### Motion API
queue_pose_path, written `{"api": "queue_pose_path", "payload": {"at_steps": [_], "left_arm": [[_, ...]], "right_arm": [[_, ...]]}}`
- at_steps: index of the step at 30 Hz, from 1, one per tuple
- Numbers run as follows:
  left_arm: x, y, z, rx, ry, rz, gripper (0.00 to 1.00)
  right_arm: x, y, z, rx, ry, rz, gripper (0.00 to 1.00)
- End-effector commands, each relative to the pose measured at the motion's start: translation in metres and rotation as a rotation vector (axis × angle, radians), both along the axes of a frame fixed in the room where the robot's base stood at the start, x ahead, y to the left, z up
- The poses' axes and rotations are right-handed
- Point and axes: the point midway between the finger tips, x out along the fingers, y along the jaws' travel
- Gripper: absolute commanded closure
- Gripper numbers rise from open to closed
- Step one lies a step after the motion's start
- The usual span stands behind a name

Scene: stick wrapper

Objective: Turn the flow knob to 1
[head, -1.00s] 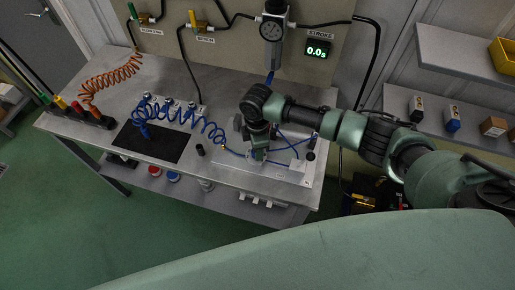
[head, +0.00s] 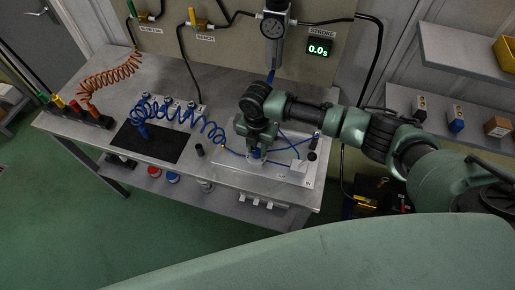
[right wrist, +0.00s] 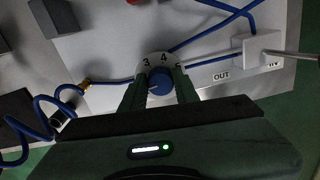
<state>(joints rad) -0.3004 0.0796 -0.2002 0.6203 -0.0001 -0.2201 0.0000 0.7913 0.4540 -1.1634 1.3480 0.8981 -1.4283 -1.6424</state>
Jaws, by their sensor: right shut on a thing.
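The flow knob is a small blue round knob (right wrist: 161,83) on a pale dial ring (right wrist: 163,59) in the right wrist view. The numbers 3, 4 and 5 show on the ring; the rest of the ring is hidden by my fingers and palm. My right gripper (right wrist: 160,88) is shut on the knob, one finger on each side. In the head view my right gripper (head: 256,155) reaches down to the white plate (head: 288,172) at the right of the table, with blue at its fingertips. My left gripper is in neither view.
A coiled blue hose (head: 185,113) and dark mat (head: 150,141) lie left. A gauge (head: 276,30) and STROKE display reading 0.0s (head: 319,46) are behind.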

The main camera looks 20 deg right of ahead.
Motion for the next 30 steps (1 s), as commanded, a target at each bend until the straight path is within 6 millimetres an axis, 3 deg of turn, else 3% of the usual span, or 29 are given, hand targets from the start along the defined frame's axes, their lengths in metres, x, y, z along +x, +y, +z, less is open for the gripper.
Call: {"api": "queue_pose_path", "payload": {"at_steps": [15, 30], "left_arm": [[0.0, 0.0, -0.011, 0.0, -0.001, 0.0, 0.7], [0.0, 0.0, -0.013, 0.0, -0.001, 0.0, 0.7]], "right_arm": [[-0.002, 0.003, -0.002, 0.005, 0.004, 0.372, 1.0], [-0.003, 0.003, -0.003, 0.003, 0.007, 0.456, 1.0]]}}
